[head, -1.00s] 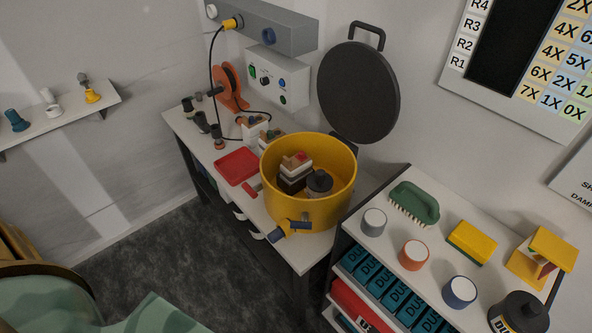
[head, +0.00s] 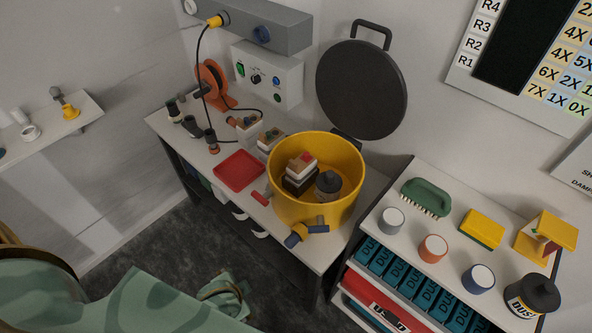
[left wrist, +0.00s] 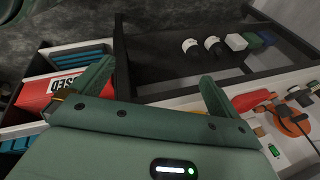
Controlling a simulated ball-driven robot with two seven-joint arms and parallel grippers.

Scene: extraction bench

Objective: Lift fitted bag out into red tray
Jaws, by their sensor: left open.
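In the head view a yellow drum (head: 318,208) stands open on the bench. Inside it are a dark, white-collared block with a red mark (head: 300,170), apparently the fitted bag, and a grey canister (head: 328,187). The drum's wall hides their lower parts. The empty red tray (head: 239,171) lies on the bench left of the drum. My left gripper (left wrist: 152,88) is open and empty in the left wrist view, its two green fingers spread apart, away from the drum and low in front of the bench. My right gripper is not in view.
The drum's dark round lid (head: 362,88) stands raised behind it. A blue-ended fitting (head: 300,234) juts from the drum's front. The right-hand shelf (head: 408,237) carries a green brush, several round pots and a yellow sponge. An orange reel (head: 212,82) stands behind the tray.

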